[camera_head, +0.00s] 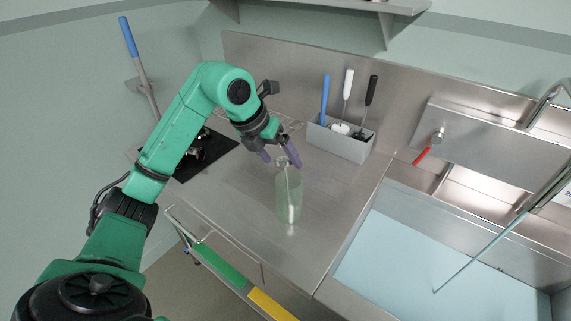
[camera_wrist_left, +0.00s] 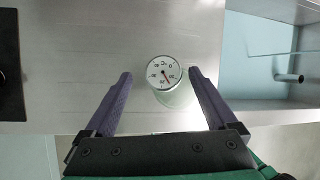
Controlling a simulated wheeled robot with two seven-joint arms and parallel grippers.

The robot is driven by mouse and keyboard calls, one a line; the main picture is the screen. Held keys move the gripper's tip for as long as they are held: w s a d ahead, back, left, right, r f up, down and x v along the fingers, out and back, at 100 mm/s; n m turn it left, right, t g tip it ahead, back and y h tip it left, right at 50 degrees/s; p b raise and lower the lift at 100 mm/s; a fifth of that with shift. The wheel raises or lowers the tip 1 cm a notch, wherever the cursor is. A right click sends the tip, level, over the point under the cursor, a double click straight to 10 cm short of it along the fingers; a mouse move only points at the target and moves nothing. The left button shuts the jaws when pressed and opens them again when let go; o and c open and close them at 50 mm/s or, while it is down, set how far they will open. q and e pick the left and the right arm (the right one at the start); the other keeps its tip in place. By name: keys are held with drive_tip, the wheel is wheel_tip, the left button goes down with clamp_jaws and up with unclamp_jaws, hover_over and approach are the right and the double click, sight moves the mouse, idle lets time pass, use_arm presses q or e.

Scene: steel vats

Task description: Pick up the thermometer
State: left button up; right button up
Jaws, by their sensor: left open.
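The thermometer (camera_wrist_left: 163,72) has a round white dial with a red needle. It stands in a pale green clear jar (camera_wrist_left: 178,98) on the steel counter. In the head view the thermometer (camera_head: 283,163) tops the jar (camera_head: 289,205), its stem going down inside. My left gripper (camera_head: 278,158) is open, just above and around the dial in that view. In the left wrist view its two purple fingers (camera_wrist_left: 161,76) stand on either side of the dial, with gaps on both sides. My right gripper is not in view.
A grey holder (camera_head: 340,143) with blue, white and black handled utensils stands at the back of the steel counter (camera_head: 335,195). A black plate (camera_head: 208,155) lies on the left. A sink with a red-handled tap (camera_head: 424,153) and light blue basin is on the right.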

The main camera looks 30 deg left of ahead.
use_arm(q)
drive_tip(key=p+x, duration=0.2)
drive_tip(key=x, duration=0.3)
drive_tip(key=shift+w+d+f, duration=0.2)
drive_tip(key=shift+d, duration=0.05)
drive_tip(key=shift+s+r, duration=0.1)
drive_tip(key=c, duration=1.4)
